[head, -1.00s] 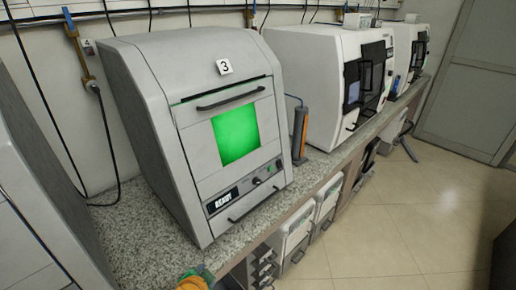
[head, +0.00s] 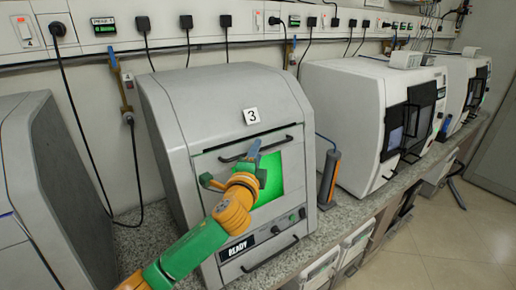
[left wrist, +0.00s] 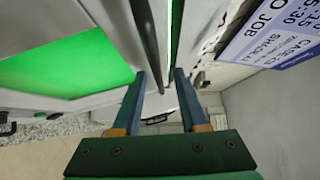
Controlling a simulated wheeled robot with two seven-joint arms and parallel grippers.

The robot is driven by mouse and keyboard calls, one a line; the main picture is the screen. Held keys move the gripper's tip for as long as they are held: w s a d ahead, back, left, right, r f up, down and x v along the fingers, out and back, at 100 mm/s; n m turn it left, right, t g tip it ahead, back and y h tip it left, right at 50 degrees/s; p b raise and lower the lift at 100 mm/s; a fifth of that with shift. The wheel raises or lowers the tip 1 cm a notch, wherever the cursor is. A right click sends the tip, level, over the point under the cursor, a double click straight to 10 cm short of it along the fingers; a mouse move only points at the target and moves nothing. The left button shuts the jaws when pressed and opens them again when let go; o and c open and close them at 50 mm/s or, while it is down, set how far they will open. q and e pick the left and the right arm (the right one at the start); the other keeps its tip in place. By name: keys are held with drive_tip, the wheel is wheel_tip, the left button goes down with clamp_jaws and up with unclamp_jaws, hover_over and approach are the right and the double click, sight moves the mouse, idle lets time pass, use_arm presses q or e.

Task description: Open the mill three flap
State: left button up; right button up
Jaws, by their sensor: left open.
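Mill three is the grey machine (head: 160,110) with the number 3 tag (head: 251,116) in the head view. Its front flap (head: 290,165) with the green window (head: 268,190) looks shut. A dark bar handle (head: 280,141) runs across the flap's top. My left gripper (head: 251,153) is open at this handle and hides part of it and the window. In the left wrist view the dark handle bar (left wrist: 146,40) passes between the two blue fingertips (left wrist: 159,74); whether they touch it, I cannot tell. My right gripper is not in view.
A READY display (head: 237,248) and a lower handle (head: 270,254) sit below the flap. A grey and orange cylinder (head: 329,178) stands right of the mill. A white machine (head: 340,110) is further right, a grey one (head: 50,180) at the left. Cables hang behind.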

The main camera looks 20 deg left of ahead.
use_arm(q)
drive_tip(key=shift+w+d+f, duration=0.1)
drive_tip(key=shift+w+f, duration=0.05)
drive_tip(key=shift+w, duration=0.3)
drive_tip(key=shift+w+d+f, duration=0.1)
drive_tip(key=shift+w, duration=0.3)
drive_tip(key=shift+s+a+r, duration=0.1)
drive_tip(key=shift+s, duration=0.15)
drive_tip(key=c, duration=0.3)
clamp_jaws()
drive_tip(key=shift+r, duration=0.1)
